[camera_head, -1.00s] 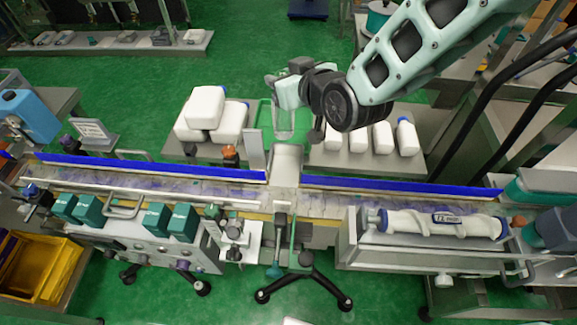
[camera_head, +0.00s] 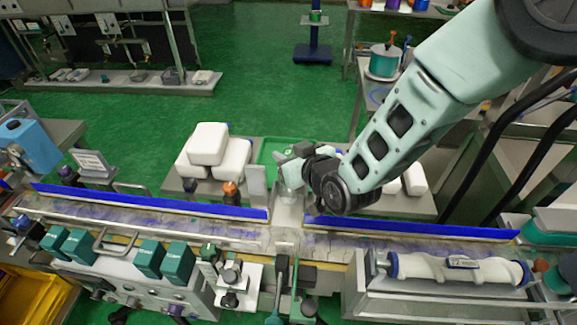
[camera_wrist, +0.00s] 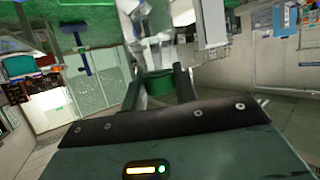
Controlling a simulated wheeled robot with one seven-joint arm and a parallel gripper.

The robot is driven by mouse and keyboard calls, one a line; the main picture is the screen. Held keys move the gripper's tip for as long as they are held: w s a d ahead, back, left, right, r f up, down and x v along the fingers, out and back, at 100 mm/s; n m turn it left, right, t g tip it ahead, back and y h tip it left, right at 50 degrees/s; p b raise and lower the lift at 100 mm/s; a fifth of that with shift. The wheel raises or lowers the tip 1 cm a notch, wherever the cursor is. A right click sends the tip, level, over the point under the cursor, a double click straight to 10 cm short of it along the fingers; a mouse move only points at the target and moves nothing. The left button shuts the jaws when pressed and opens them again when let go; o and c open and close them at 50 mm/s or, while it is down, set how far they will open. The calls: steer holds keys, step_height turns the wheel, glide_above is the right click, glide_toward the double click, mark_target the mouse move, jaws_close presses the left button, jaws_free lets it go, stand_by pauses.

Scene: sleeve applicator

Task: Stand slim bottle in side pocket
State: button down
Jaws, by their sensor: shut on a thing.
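My gripper (camera_head: 290,168) hangs over the gap between the two blue rails, near the middle of the conveyor. In the wrist view, its two fingers (camera_wrist: 158,88) are shut on a slim bottle, of which a green band or cap (camera_wrist: 158,84) shows between them. A pale, see-through part of the bottle seems to show under the gripper in the head view (camera_head: 291,190), but its outline blends with the grey metal behind. I cannot make out a side pocket for certain.
Blue rails (camera_head: 150,200) edge the conveyor. Teal blocks (camera_head: 150,258) and a white cylinder (camera_head: 455,268) line its near side. A green tray (camera_head: 268,152) lies behind my gripper.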

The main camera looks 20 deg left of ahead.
step_height(320, 180, down, 4)
steer(key=shift+p, duration=0.65)
steer(key=shift+f, duration=0.1)
steer(key=shift+f, duration=0.15)
steer(key=c, duration=1.1)
jaws_free()
steer(key=b+v, duration=0.2)
steer(key=v, duration=0.4)
steer(key=b+v, duration=0.2)
steer(key=v, duration=0.4)
steer(key=shift+r, duration=0.3)
